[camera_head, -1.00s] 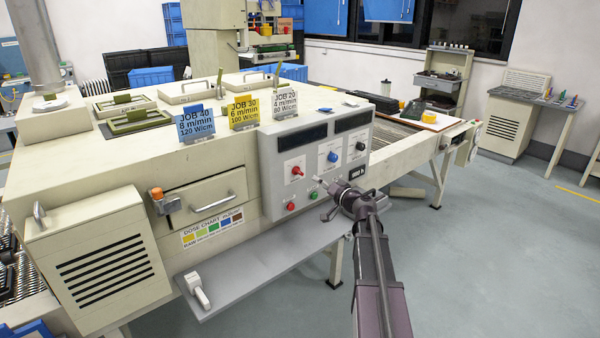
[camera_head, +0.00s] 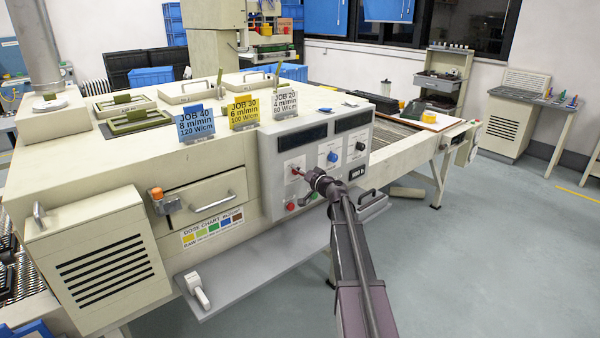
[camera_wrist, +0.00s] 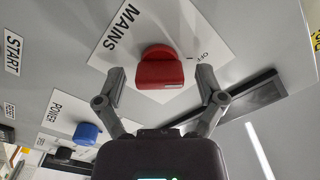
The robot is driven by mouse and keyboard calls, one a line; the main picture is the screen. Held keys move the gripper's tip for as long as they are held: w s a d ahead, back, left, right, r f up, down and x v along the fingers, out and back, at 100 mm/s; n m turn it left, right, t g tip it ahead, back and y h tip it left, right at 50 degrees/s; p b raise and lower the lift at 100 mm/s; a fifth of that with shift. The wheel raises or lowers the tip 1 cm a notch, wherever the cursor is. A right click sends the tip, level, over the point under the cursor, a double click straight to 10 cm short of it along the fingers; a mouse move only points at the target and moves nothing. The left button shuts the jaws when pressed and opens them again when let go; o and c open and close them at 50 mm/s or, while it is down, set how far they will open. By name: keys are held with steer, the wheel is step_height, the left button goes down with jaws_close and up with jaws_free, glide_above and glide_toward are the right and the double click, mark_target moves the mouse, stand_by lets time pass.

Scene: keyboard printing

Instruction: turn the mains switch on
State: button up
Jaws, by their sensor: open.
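The mains switch is a red rotary knob (camera_wrist: 160,68) on a white plate lettered MAINS (camera_wrist: 124,32), with OFF readable beside it in the wrist view. In the head view the red knob (camera_head: 296,170) sits at the left of the grey control panel (camera_head: 272,200). My gripper (camera_wrist: 160,82) is open, with one finger on each side of the knob. I cannot tell whether the fingers touch it. In the head view my gripper (camera_head: 306,174) is close in front of the panel and partly covers the plate.
A blue power knob (camera_wrist: 86,133) and a black knob (camera_wrist: 64,153) lie beside the mains switch. Red and green buttons (camera_head: 290,206) sit below it in the head view. A grey shelf (camera_head: 250,270) juts out under the panel. Open floor lies to the right.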

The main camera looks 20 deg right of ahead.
steer(key=c, duration=1.2)
steer(key=shift+o, duration=0.2)
steer(key=shift+m, duration=0.4)
steer(key=m, duration=0.3)
steer(key=shift+d+f, duration=0.1)
steer(key=m, duration=0.4)
steer(key=shift+f+m, duration=0.1)
steer(key=shift+m, duration=0.3)
steer(key=m, duration=0.4)
steer(key=shift+f+m+b, duration=0.1)
steer(key=shift+m+b, duration=0.2)
steer(key=m, duration=0.4)
steer(key=shift+m, duration=0.4)
